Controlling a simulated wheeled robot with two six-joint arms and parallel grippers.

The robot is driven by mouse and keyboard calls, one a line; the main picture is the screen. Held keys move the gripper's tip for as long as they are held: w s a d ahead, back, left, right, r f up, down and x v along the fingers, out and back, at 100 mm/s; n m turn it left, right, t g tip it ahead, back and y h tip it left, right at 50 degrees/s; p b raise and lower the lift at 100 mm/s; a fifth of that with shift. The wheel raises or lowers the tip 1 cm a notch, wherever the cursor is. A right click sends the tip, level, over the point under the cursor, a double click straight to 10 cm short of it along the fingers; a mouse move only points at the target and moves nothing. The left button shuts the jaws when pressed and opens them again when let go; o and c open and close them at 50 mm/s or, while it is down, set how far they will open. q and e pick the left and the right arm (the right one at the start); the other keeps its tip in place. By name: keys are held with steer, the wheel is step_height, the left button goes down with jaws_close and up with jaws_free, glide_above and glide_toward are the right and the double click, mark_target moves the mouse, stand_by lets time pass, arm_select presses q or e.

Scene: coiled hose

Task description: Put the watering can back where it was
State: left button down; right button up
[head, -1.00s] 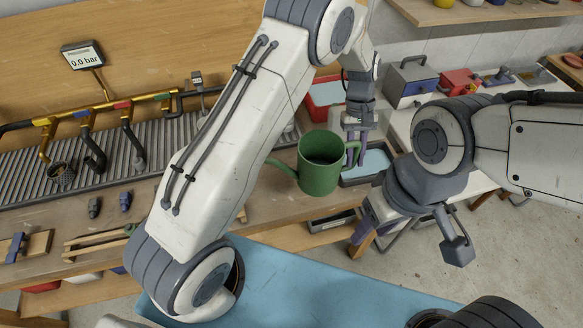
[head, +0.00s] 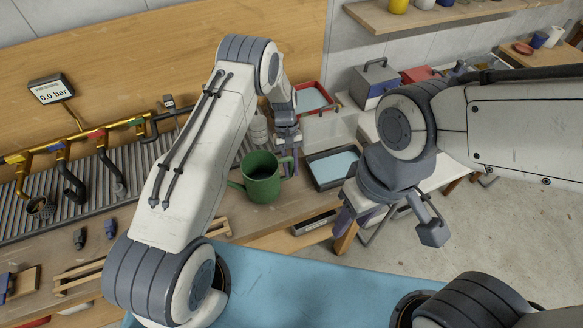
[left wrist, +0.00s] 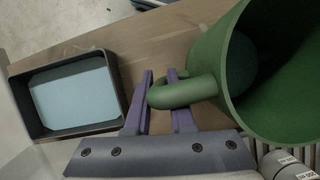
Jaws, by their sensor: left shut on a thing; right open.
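The green watering can (head: 262,183) is upright over the wooden bench in the head view, its spout toward the left. Whether its base touches the bench I cannot tell. My left gripper (head: 291,152) is at its right side, shut on the handle. In the left wrist view the purple fingers (left wrist: 160,88) are around the can's loop handle (left wrist: 190,92), and the can's open mouth (left wrist: 272,62) faces the camera. My right gripper (head: 353,213) is open near the bench's front edge, partly hidden by its own wrist.
A dark tray with a pale blue inside (head: 311,178) lies right of the can. A red tray (head: 328,107) and a pale bottle (head: 258,128) stand behind. Pipes and a 0.0 bar gauge (head: 51,92) are at left. Wooden slats (head: 78,277) lie at front left.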

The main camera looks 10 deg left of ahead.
arm_select(q)
steer(key=shift+f, duration=0.7)
steer(key=shift+f, duration=0.15)
steer(key=c, duration=0.8)
jaws_free()
steer(key=shift+o, duration=0.2)
